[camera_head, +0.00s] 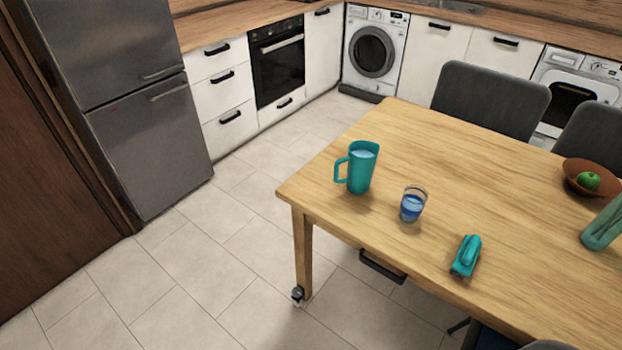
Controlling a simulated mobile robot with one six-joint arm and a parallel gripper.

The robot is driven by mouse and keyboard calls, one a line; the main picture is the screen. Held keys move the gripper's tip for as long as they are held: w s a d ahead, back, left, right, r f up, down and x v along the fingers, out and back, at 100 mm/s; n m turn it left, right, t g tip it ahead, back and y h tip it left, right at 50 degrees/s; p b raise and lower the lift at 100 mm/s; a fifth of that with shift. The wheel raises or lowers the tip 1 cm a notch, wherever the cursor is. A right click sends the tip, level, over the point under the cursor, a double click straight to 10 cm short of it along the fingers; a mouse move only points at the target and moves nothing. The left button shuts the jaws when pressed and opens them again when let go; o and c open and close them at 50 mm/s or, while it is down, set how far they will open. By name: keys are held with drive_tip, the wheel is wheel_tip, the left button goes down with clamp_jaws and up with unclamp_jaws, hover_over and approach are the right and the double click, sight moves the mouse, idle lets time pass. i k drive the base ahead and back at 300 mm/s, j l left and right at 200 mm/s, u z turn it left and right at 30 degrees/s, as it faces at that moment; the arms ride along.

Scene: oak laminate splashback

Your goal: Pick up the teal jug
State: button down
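The teal jug (361,170) stands upright near the left corner of the wooden table (420,140). Its handle points to the left, and something pale blue shows inside its open top. No gripper touches it. My gripper is not in view.
A glass of blue liquid (412,205) stands right of the jug. A teal stapler-like object (466,256) lies nearer the front. A brown bowl (575,168) with a green apple (588,181) and a green vase (603,228) are at the right. Grey chairs (490,98) stand behind. Left floor is clear.

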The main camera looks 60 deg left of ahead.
sight(363, 154)
drive_tip(key=u, duration=1.9)
